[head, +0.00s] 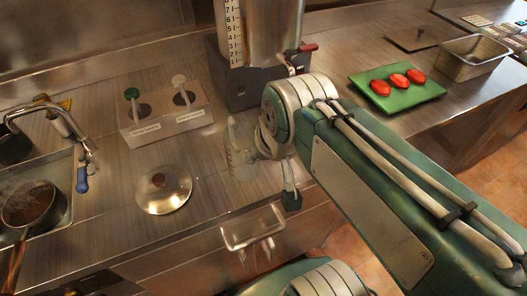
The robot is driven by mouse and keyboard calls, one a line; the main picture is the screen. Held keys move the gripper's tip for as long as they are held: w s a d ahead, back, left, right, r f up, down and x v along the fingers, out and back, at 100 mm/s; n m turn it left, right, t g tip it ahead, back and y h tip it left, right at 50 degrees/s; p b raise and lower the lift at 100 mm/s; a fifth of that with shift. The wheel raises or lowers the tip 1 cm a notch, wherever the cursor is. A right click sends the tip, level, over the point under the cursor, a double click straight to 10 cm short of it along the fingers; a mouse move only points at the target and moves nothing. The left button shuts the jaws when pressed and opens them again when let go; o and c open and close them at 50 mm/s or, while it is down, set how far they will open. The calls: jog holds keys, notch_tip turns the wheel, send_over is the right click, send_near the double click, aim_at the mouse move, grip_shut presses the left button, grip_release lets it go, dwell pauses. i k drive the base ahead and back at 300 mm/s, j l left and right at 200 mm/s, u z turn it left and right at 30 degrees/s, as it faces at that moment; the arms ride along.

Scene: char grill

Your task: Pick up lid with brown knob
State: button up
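A round, shiny metal lid (176,197) with a brown knob (158,180) lies on the steel counter, left of centre in the head view. Nothing covers it. My arm reaches in from the lower right, and its end is to the right of the lid, apart from it. A small dark teal part that looks like the end of my gripper (291,197) points down near the counter's front edge. The fingers are mostly hidden or unclear, so I cannot tell whether they are open or shut. I see nothing held.
A steel holder (166,119) with two pump dispensers stands behind the lid. A sink with a pot (30,204) is at the left. A clear container (252,228) is at the front edge. A green board (398,94) with red pieces and a metal pan (470,58) are at the right.

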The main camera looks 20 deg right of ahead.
aim_at(165, 189)
jog(key=k+u, duration=0.1)
jog(key=u, duration=0.4)
jog(key=k+u, duration=0.1)
jog(key=u, duration=0.4)
jog(key=k+u, duration=0.1)
jog(key=u, duration=0.4)
jog(key=i+j+z, duration=0.3)
jog(key=z, duration=0.15)
jog(key=i+j+z, duration=0.2)
jog(key=j+z, duration=0.3)
